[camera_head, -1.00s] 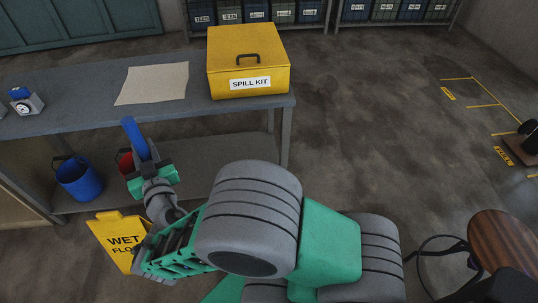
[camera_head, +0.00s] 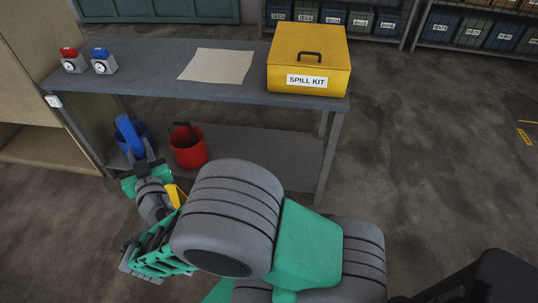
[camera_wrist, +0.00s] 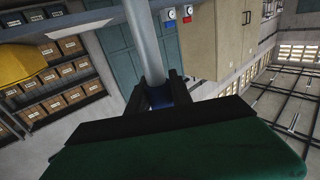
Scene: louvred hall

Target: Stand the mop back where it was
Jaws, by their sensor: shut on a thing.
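My gripper (camera_head: 143,160) is shut on the mop at a blue section of its handle (camera_head: 128,135), left of centre in the head view, in front of the workbench. In the wrist view, a long grey pole (camera_wrist: 147,45) runs from the blue part between my fingers (camera_wrist: 158,94) to the top edge of the picture. The mop's head does not show in either view.
The grey workbench (camera_head: 150,78) bears a yellow spill kit box (camera_head: 300,55), a sheet and two small dial devices. A tan cabinet (camera_head: 40,60) is left; floor (camera_head: 430,150) right is open.

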